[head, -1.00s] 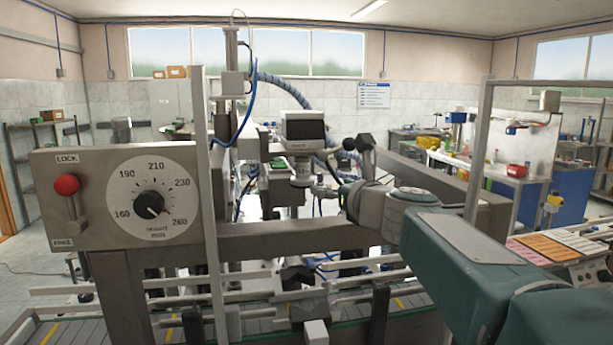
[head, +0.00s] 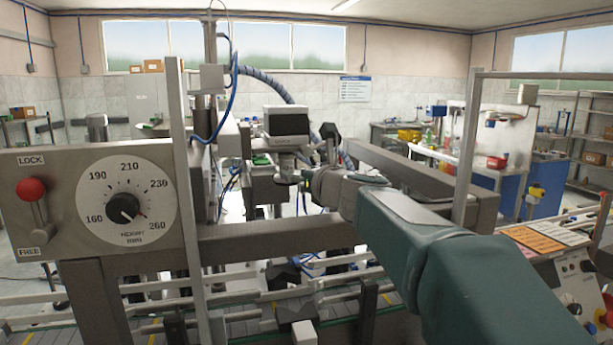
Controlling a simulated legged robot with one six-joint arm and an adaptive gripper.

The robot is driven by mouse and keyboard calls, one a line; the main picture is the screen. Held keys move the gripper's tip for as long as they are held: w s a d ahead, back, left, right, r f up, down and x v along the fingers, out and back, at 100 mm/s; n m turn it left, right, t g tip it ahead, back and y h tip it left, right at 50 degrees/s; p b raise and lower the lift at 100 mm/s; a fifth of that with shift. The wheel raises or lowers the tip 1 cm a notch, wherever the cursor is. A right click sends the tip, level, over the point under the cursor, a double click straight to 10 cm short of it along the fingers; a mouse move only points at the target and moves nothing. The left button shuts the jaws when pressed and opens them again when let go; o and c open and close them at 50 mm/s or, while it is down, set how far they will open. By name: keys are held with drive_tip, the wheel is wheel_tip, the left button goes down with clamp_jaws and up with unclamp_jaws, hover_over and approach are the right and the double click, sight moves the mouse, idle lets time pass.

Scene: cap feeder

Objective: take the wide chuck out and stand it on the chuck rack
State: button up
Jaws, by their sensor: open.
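The capping head (head: 286,125), a grey box with a dark front, hangs mid-picture in the head view. A round grey part below it (head: 287,168) looks like the chuck, but I cannot tell whether it is the wide one. My gripper (head: 328,134) is just right of the head, at the end of my teal arm coming from the lower right. Its dark finger parts show beside the box, and the rest is partly hidden by my wrist. It is open and I see nothing held in it. I cannot make out the chuck rack.
A panel at left carries a height dial (head: 126,205) and a red-knobbed lever (head: 32,190), its knob near LOCK. A grey crossbeam (head: 270,236) and upright post (head: 185,200) stand before the head. Conveyor rails (head: 230,315) run below. A control panel (head: 560,265) is at right.

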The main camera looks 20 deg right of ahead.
sight(289, 170)
drive_tip(key=shift+x, duration=3.6)
clamp_jaws()
drive_tip(key=shift+f, duration=0.3)
drive_tip(key=shift+s, duration=0.15)
drive_tip(key=s, duration=1.2)
drive_tip(key=shift+s, duration=0.4)
drive_tip(key=shift+s, duration=0.15)
